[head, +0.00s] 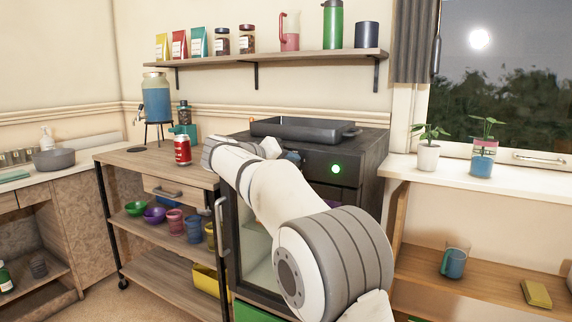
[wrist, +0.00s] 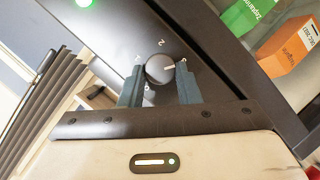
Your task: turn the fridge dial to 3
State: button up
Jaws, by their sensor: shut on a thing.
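The fridge dial (wrist: 159,69), a round dark knob with a pale pointer line, is on the dark front panel in the wrist view. Its pointer line aims right, close to a small mark that I cannot read clearly. A "2" shows beyond the knob; other marks around it are small or partly hidden. My gripper (wrist: 158,80) is shut on the dial, one finger on each side. In the head view the black fridge (head: 371,168) stands at centre with a lit green light (head: 336,168); my arm hides the dial there.
A dark tray (head: 300,128) rests on top of the fridge. A wooden cart (head: 125,160) with a red can (head: 182,150) stands to the left. A white sill with potted plants (head: 428,157) is to the right. A shelf (head: 270,57) runs above.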

jog(key=shift+f, duration=0.1)
jog(key=o, duration=1)
jog(key=shift+c, duration=0.2)
jog(key=p+v, duration=0.2)
jog(key=v, duration=0.5)
jog(key=shift+s+a, duration=0.25)
jog(key=shift+a, duration=0.05)
jog(key=shift+r, duration=0.2)
